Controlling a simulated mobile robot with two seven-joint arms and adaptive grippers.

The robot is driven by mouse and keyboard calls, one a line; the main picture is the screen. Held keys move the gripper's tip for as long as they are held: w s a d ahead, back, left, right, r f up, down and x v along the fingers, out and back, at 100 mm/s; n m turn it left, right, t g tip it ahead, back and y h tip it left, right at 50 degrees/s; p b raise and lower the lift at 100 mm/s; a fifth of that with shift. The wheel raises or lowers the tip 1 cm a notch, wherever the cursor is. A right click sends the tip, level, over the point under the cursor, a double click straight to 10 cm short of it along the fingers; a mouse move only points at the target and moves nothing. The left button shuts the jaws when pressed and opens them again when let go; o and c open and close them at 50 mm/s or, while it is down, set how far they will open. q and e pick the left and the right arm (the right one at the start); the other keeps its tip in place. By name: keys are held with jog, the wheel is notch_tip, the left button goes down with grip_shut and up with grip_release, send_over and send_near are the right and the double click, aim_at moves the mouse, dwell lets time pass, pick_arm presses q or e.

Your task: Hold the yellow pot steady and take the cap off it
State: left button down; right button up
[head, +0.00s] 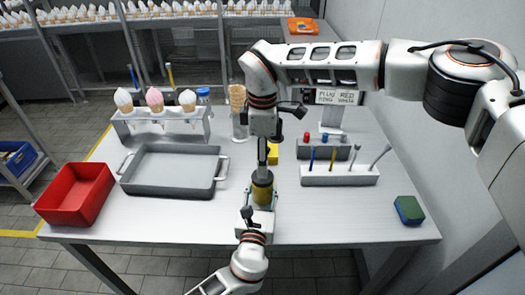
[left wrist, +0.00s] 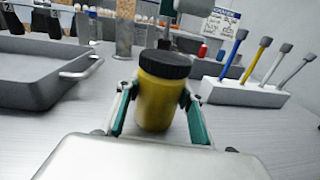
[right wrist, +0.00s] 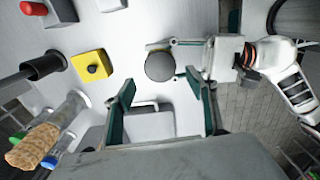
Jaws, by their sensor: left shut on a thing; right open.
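The yellow pot (head: 262,191) stands upright on the table near its front edge. It also shows large in the left wrist view (left wrist: 155,104). Its dark cap (left wrist: 164,64) is on top and shows from above in the right wrist view (right wrist: 160,67). My left gripper (left wrist: 156,97) is shut on the pot's body, one finger on each side. My right gripper (head: 262,160) points down above the pot, open and empty. In the right wrist view its fingers lie either side of the cap, nearer the camera; exact height above the cap is hard to tell.
A grey tray (head: 170,188) and red bin (head: 75,194) lie left. A yellow box with a black button (right wrist: 92,66) stands behind the pot. A white rack of tools (head: 340,176) is to the right, and a green-blue sponge (head: 409,210) lies far right.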

pick_arm(q)
jog(key=shift+f, duration=0.1)
pick_arm(e)
jog(key=shift+f, duration=2.8)
jog(key=c, duration=1.2)
jog(key=shift+o, duration=0.2)
